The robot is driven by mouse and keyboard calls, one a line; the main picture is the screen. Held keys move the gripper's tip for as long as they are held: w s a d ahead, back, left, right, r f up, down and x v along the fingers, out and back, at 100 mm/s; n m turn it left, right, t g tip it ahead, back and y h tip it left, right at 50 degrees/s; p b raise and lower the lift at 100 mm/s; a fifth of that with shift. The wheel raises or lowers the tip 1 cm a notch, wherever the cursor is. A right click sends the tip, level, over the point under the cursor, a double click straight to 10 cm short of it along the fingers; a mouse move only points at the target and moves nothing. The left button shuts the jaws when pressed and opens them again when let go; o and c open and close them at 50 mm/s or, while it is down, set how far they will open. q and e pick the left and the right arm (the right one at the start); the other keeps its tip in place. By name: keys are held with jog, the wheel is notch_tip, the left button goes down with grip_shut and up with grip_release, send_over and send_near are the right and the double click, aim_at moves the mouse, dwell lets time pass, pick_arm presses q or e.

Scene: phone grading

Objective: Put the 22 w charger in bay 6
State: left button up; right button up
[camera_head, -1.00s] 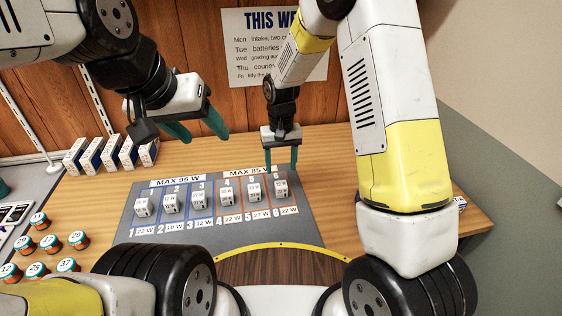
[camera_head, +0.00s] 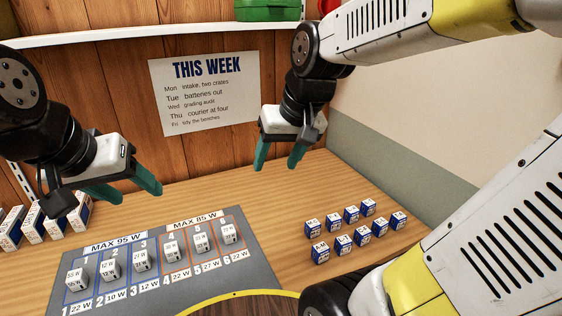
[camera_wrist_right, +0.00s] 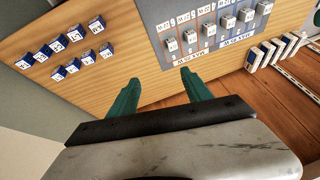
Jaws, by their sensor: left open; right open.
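The grey charger board (camera_head: 190,285) lies on the table with bays 1 to 6. A small white charger cube stands in each bay. The cube in bay 6 (camera_head: 230,233) is at the board's right end, above a label reading 22 W. It also shows in the right wrist view (camera_wrist_right: 172,44). The print on the cubes is too small to read surely. My left gripper (camera_head: 128,190) is open and empty above the board's left back. My right gripper (camera_head: 278,160) is open and empty above the table behind the board; its fingers show in the wrist view (camera_wrist_right: 162,78).
Several blue-and-white cubes (camera_head: 361,236) stand in two rows right of the board. White boxes (camera_head: 55,222) stand at the back left. A notice (camera_head: 205,95) hangs on the wooden wall. Bare table (camera_head: 275,215) lies between the board and the blue cubes.

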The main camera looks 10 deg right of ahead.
jog(key=s+d+r+t, duration=0.1)
jog(key=s, duration=0.5)
jog(key=shift+s+d+r+t, duration=0.15)
jog(key=shift+d+r+t, duration=0.05)
jog(key=shift+d+t, duration=0.2)
dwell(0.7)
